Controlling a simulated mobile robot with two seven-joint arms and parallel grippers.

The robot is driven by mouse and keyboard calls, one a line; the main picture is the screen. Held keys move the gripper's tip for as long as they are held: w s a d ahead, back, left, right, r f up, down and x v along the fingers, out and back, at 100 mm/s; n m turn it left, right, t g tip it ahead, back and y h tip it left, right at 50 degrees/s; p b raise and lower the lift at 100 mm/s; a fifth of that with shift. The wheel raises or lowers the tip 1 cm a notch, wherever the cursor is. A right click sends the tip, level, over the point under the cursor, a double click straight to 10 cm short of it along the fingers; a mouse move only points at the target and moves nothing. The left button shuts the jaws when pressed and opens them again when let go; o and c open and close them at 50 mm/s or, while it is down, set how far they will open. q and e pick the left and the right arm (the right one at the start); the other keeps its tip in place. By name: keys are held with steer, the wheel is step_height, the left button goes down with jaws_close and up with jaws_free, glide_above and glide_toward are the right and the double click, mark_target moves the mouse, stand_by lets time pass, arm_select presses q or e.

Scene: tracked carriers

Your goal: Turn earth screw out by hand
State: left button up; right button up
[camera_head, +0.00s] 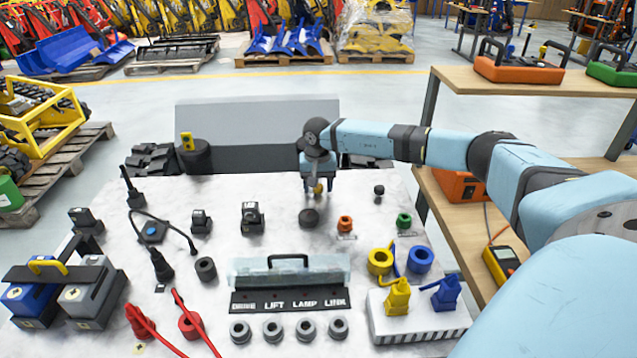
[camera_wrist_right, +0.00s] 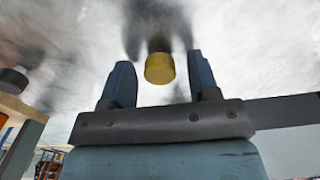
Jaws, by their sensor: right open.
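A small yellow knob (camera_head: 318,188), which looks like the earth screw, shows at the far part of the pale worktop. In the right wrist view the yellow knob (camera_wrist_right: 160,68) has a dark part behind it. My right gripper (camera_head: 318,184) is open and points down, with one finger on either side of the knob. In the right wrist view gaps show between the knob and both fingers of the gripper (camera_wrist_right: 160,80). Whether the knob is seated in anything cannot be told. My left gripper is not in view.
Near the gripper stand a dark round knob (camera_head: 309,217), a small black knob (camera_head: 379,190), an orange knob (camera_head: 345,223) and a green knob (camera_head: 404,220). A labelled fuse-style panel (camera_head: 290,301) lies in front. A grey raised block (camera_head: 245,158) stands behind the worktop.

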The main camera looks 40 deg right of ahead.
steer(key=m+p, duration=0.2)
steer(key=m, duration=0.2)
steer(key=shift+r+m, duration=0.15)
steer(key=shift+m, duration=0.25)
steer(key=m+p, duration=0.1)
steer(key=m, duration=0.2)
steer(key=shift+m+p, duration=0.35)
steer(key=shift+m, duration=0.65)
steer(key=m+p, duration=0.3)
steer(key=m, duration=0.3)
steer(key=shift+r+m, duration=0.15)
steer(key=shift+m, duration=0.15)
steer(key=m+p, duration=0.1)
steer(key=m, duration=0.1)
steer(key=shift+m, duration=0.3)
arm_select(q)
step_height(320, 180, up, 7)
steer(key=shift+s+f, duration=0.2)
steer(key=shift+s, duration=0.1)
arm_select(e)
steer(key=shift+f, duration=0.25)
